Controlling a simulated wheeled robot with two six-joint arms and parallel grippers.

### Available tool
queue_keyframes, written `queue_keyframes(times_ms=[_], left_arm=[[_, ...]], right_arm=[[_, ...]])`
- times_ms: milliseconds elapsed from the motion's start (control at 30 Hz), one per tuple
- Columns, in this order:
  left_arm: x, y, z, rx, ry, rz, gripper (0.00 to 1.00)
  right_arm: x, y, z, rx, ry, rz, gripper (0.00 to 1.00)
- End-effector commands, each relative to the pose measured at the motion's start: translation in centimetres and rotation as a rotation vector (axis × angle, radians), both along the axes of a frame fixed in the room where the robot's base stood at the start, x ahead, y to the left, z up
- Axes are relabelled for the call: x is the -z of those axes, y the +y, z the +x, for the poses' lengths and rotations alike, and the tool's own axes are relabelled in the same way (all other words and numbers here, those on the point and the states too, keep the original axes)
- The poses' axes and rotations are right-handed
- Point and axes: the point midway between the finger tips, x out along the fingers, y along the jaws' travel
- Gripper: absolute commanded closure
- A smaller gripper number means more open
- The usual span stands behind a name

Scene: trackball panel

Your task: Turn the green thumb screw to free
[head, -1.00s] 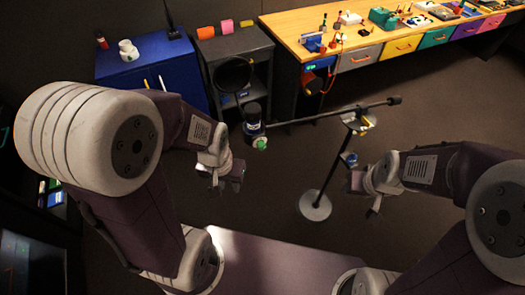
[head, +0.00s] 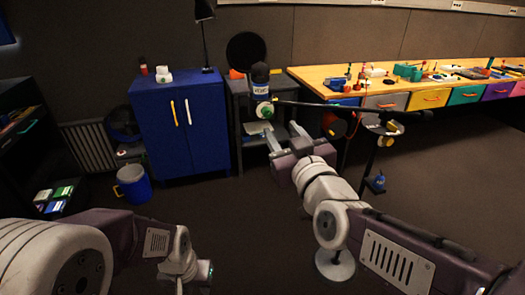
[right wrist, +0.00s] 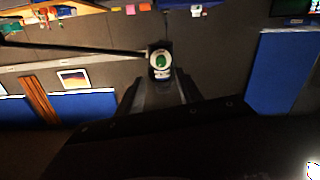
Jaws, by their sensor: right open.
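The green thumb screw (head: 265,111) sits in a pale round mount below a dark cylindrical head (head: 260,80), at the left end of a dark boom (head: 320,105). In the right wrist view, the green screw (right wrist: 161,60) shows straight ahead, just beyond the fingertips. My right gripper (head: 281,130) is open and empty, its fingers pointing at the screw from slightly below in the picture. In the right wrist view, its two fingers (right wrist: 158,80) stand apart on either side below the screw; I see no contact. My left gripper (head: 203,272) is low at the left, and its jaws are unclear.
The boom's stand has a round base (head: 335,264) on the floor, right of centre. A blue cabinet (head: 180,125) and a dark shelf (head: 236,125) stand behind. A wooden workbench (head: 420,85) with coloured drawers is at the back right. A blue bin (head: 133,185) stands at left.

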Motion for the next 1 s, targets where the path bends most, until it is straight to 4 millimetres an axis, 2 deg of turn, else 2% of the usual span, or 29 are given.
queue_keyframes(times_ms=[133,233,333,500,633,767,967,1000], left_arm=[[0.1,0.0,0.0,0.000,-0.001,0.000,0.69],[0.5,0.0,0.0,0.000,-0.001,0.000,0.69],[1.4,0.0,0.0,0.000,-0.001,0.000,0.69],[1.3,0.0,0.0,0.000,0.000,0.000,0.69],[1.4,0.0,0.0,0.000,0.000,0.000,0.69],[1.4,0.0,0.0,0.000,0.000,0.000,0.69],[1.4,0.0,0.0,0.000,0.000,0.000,0.69],[1.4,0.0,0.0,0.000,0.000,0.000,0.69]], right_arm=[[0.1,0.3,-0.1,-0.007,0.001,0.000,0.57],[0.3,0.5,0.7,-0.006,0.003,-0.001,0.57],[0.6,1.0,2.5,-0.005,0.003,-0.001,0.57],[0.3,2.1,5.9,-0.004,0.005,-0.002,0.57],[0.2,2.7,7.7,-0.005,0.003,-0.002,0.57],[0.2,3.0,8.5,-0.006,0.003,-0.001,0.57],[0.2,3.0,8.6,-0.005,0.004,-0.001,0.57],[0.2,3.0,8.6,-0.005,0.004,-0.001,0.60]])
